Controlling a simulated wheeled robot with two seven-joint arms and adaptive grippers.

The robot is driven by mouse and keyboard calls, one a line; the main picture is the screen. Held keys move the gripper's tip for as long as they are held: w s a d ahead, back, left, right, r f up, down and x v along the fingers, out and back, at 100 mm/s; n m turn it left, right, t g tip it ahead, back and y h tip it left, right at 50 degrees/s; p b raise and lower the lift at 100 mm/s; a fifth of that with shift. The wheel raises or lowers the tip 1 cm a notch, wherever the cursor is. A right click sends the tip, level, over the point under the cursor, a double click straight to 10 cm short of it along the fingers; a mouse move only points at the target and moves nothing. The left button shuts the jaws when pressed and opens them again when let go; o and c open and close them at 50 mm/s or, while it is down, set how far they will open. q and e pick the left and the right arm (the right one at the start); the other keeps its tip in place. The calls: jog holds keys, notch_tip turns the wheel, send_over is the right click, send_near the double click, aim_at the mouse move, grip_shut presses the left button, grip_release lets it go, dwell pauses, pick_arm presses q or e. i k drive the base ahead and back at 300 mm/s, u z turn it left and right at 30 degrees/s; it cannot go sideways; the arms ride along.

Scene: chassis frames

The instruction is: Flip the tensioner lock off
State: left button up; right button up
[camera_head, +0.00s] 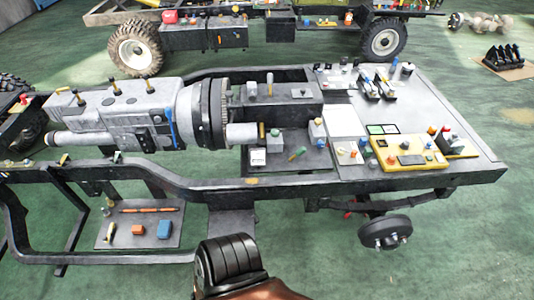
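Several small levers, knobs and switches show, and I cannot tell which one is the tensioner lock. Yellow-tipped levers stand on top of the grey engine block (122,105) at the left of the chassis frame. A blue lever (171,122) is on the block's near side. A yellow control panel (410,158) with coloured knobs lies on the right part of the frame. A grey plate (318,158) with a green-handled lever (297,154) lies at the middle. No control's on or off position can be made out. Neither of my grippers is in view.
A black frame rail (330,188) runs along the near side. A lower shelf (190,237) holds small orange and blue blocks. A dark ribbed shape (229,263) rises at the bottom edge. Another wheeled chassis (205,38) stands behind. Green floor is clear at the lower right.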

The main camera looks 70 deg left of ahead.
aim_at(302, 150)
jog(key=u, duration=2)
jog(key=k, duration=0.5)
jog(key=u, duration=1.4)
jog(key=i, duration=1.15)
jog(key=z, duration=1.55)
